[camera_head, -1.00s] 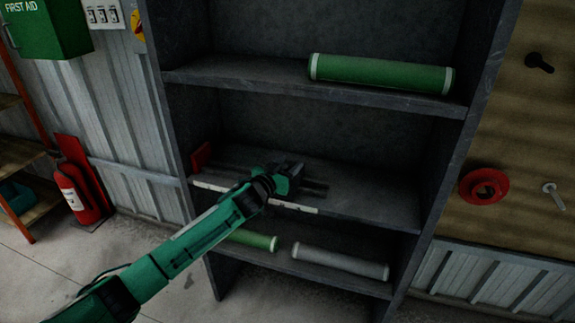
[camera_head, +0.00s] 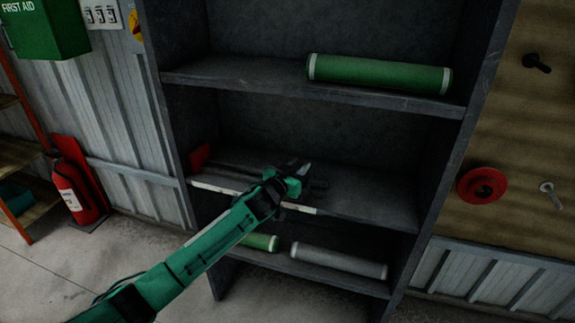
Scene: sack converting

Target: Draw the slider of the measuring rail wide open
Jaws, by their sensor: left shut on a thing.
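The measuring rail (camera_head: 215,188) lies along the middle shelf, with a white scale strip at its front edge and dark rods behind. A red block (camera_head: 199,156) stands at its left end. My left gripper (camera_head: 300,175) is at the right end of the rail, shut on the dark slider (camera_head: 319,184). The gripper and wrist hide most of the slider and part of the rail. The slider is far from the red block, with a long bare stretch of rail between them. My right gripper is not in view.
A green roll (camera_head: 380,74) lies on the upper shelf. A green roll (camera_head: 260,242) and a grey roll (camera_head: 338,261) lie on the lower shelf. The dark shelf side (camera_head: 447,150) bounds the right. The middle shelf is clear right of the rail.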

